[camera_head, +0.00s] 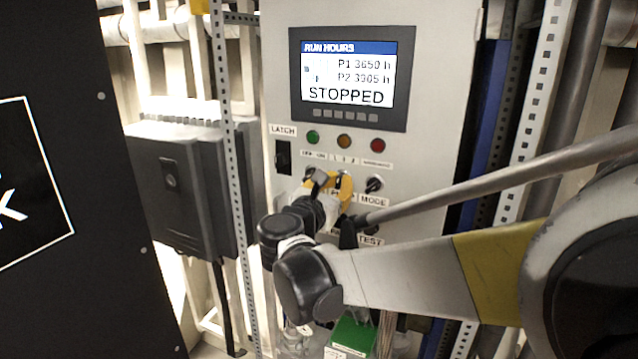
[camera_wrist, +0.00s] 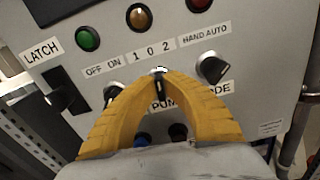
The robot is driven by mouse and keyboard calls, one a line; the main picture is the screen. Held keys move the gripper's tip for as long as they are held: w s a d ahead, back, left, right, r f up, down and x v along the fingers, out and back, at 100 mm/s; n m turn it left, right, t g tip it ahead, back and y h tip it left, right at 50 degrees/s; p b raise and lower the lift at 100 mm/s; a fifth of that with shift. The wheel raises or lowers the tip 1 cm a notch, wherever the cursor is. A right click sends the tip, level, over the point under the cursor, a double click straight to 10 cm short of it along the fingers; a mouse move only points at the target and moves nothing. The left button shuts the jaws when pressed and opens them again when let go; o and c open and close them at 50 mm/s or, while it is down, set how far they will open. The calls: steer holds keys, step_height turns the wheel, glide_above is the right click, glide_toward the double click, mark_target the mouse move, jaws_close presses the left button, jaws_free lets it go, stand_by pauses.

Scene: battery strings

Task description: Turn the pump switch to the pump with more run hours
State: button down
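The pump switch (camera_wrist: 160,90) is a black knob under the "1 0 2" label, above a partly hidden "PUMP" label. Its handle looks about upright, near 0. My gripper (camera_wrist: 161,76) has its yellow fingers arched over it, with the tips closed in on both sides of the knob. In the head view my gripper (camera_head: 340,180) is at the panel and mostly covers the switch. The display (camera_head: 347,75) reads "RUN HOURS", P1 3650 h, P2 3905 h and "STOPPED"; the digits are slightly blurred.
The OFF/ON knob (camera_wrist: 112,92) is close left of my fingers, and the MODE knob (camera_wrist: 212,69) close right. A black latch switch (camera_wrist: 65,92) is farther left. Green (camera_wrist: 88,39), amber and red lamps sit above. A dark wall box (camera_head: 170,185) stands left of the panel.

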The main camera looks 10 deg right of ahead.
steer(key=m+b, duration=0.1)
steer(key=m, duration=0.3)
steer(key=shift+d+b, duration=0.1)
steer(key=shift+b, duration=0.2)
steer(key=shift+m+b, duration=0.6)
steer(key=shift+m, duration=1.2)
steer(key=c, duration=1.5)
jaws_free()
steer(key=shift+w+d+f, duration=0.1)
steer(key=v, duration=1.2)
